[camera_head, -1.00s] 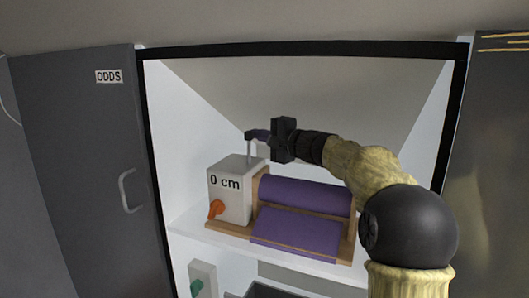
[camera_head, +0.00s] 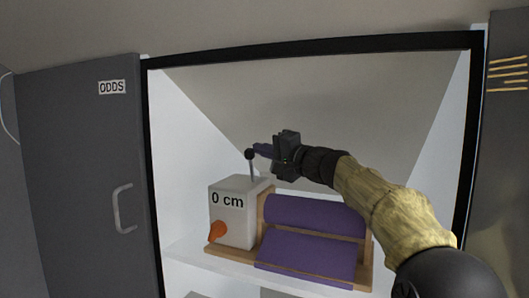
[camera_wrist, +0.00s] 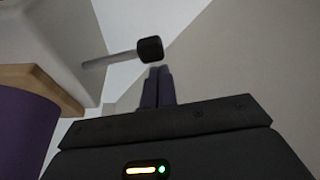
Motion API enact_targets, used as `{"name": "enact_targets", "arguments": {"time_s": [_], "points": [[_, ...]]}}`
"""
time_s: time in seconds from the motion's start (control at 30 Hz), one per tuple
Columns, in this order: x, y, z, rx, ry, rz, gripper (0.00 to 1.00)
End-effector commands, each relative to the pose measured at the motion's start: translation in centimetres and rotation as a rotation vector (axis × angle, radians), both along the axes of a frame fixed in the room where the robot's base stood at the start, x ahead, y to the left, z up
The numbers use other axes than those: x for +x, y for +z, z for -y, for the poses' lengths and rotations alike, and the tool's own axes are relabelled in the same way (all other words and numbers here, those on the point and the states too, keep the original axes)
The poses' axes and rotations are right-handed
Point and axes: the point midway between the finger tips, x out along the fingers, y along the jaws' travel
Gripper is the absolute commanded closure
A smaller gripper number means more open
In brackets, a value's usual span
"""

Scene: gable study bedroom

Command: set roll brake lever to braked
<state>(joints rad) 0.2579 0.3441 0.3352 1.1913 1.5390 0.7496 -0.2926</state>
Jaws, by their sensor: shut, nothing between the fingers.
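A white box (camera_head: 232,215) marked "0 cm" stands at the left end of a wooden frame that holds a purple roll (camera_head: 312,215). A thin grey lever with a black knob (camera_head: 249,154) rises from the box top, leaning slightly left. In the wrist view the lever's knob (camera_wrist: 150,49) is just beyond my fingertips. I cannot tell for sure which of the two is the brake. My gripper (camera_head: 257,150) is shut and empty beside the black knob; contact is unclear. It also shows in the wrist view (camera_wrist: 159,71).
The unit stands on a white shelf (camera_head: 190,252) inside a black-framed recess. A grey door (camera_head: 80,190) labelled "ODDS" with a handle is at the left. A sloped grey ceiling panel (camera_head: 340,110) is behind my arm. There is free room above the purple roll.

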Motion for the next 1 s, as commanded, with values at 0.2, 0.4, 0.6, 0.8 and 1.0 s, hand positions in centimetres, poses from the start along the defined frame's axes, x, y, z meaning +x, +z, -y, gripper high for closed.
{"name": "enact_targets", "arguments": {"time_s": [0.2, 0.4, 0.6, 0.8, 1.0], "points": [[1.7, 1.1, 0.9, 0.001, 0.004, 0.000, 1.00], [0.3, 0.6, 2.8, -0.001, 0.001, 0.001, 1.00], [-1.9, 0.3, 5.1, -0.001, 0.000, 0.000, 1.00], [-4.2, 0.0, 7.4, 0.000, 0.001, 0.000, 1.00], [-5.0, -0.1, 8.2, -0.001, 0.004, 0.001, 1.00]]}}
